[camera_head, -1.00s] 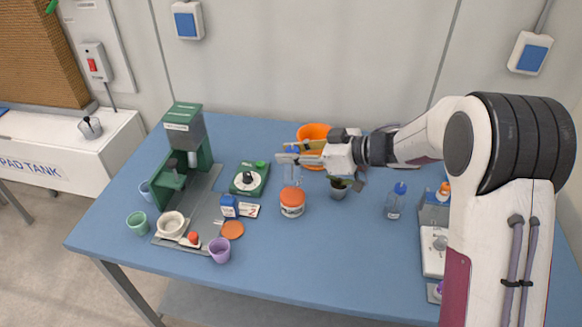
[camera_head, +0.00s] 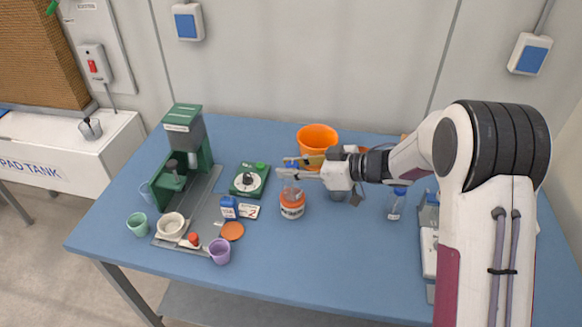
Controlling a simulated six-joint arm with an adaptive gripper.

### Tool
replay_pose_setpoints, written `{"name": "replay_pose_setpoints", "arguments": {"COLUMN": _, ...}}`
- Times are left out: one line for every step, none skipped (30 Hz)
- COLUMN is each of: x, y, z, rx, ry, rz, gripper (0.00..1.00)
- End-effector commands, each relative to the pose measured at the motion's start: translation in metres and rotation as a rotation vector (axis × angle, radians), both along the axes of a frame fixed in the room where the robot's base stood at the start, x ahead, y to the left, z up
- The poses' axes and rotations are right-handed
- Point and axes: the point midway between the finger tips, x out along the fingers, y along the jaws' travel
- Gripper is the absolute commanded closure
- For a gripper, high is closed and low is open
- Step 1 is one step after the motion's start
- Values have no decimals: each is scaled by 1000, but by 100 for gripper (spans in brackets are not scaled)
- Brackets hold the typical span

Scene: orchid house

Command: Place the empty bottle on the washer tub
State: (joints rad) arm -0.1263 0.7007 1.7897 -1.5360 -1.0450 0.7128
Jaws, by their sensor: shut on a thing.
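My gripper (camera_head: 287,169) is shut on a clear bottle (camera_head: 290,181) with a blue cap, near the middle of the table. The bottle looks upright and empty. Directly below it is a small tub (camera_head: 292,210) with an orange lid and a pale label, which looks like the washer tub. The bottle's lower end overlaps the tub's top in this view; I cannot tell whether they touch.
An orange bucket (camera_head: 317,138) stands behind my gripper. To the left are a green machine (camera_head: 186,150), a green dial device (camera_head: 249,180), a blue-and-white box (camera_head: 229,207), an orange disc (camera_head: 232,231) and several cups. A dark pot is partly hidden under my gripper. The front middle of the table is clear.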

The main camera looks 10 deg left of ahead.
Motion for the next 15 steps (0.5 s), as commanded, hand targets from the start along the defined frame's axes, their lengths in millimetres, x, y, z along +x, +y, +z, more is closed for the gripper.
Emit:
{"name": "replay_pose_setpoints", "arguments": {"x": 0, "y": 0, "z": 0, "rx": 0, "ry": 0, "rz": 0, "gripper": 95}}
{"name": "replay_pose_setpoints", "arguments": {"x": 0, "y": 0, "z": 0, "rx": 0, "ry": 0, "rz": 0, "gripper": 95}}
{"name": "replay_pose_setpoints", "arguments": {"x": 0, "y": 0, "z": 0, "rx": 0, "ry": 0, "rz": 0, "gripper": 95}}
{"name": "replay_pose_setpoints", "arguments": {"x": 0, "y": 0, "z": 0, "rx": 0, "ry": 0, "rz": 0, "gripper": 95}}
{"name": "replay_pose_setpoints", "arguments": {"x": 0, "y": 0, "z": 0, "rx": 0, "ry": 0, "rz": 0, "gripper": 95}}
{"name": "replay_pose_setpoints", "arguments": {"x": 0, "y": 0, "z": 0, "rx": 0, "ry": 0, "rz": 0, "gripper": 95}}
{"name": "replay_pose_setpoints", "arguments": {"x": 0, "y": 0, "z": 0, "rx": 0, "ry": 1, "rz": 0, "gripper": 95}}
{"name": "replay_pose_setpoints", "arguments": {"x": 0, "y": 0, "z": -1, "rx": 0, "ry": 1, "rz": 0, "gripper": 95}}
{"name": "replay_pose_setpoints", "arguments": {"x": 0, "y": 0, "z": -1, "rx": 0, "ry": 1, "rz": 0, "gripper": 95}}
{"name": "replay_pose_setpoints", "arguments": {"x": 0, "y": 0, "z": -2, "rx": 0, "ry": 1, "rz": 0, "gripper": 95}}
{"name": "replay_pose_setpoints", "arguments": {"x": 0, "y": 0, "z": -3, "rx": 0, "ry": 1, "rz": 0, "gripper": 95}}
{"name": "replay_pose_setpoints", "arguments": {"x": 0, "y": 0, "z": -2, "rx": 0, "ry": 1, "rz": 0, "gripper": 71}}
{"name": "replay_pose_setpoints", "arguments": {"x": 0, "y": 0, "z": -2, "rx": 0, "ry": 1, "rz": 0, "gripper": 63}}
{"name": "replay_pose_setpoints", "arguments": {"x": 0, "y": 0, "z": -2, "rx": 0, "ry": 1, "rz": 0, "gripper": 62}}
{"name": "replay_pose_setpoints", "arguments": {"x": 0, "y": 0, "z": -2, "rx": 0, "ry": 1, "rz": 0, "gripper": 62}}
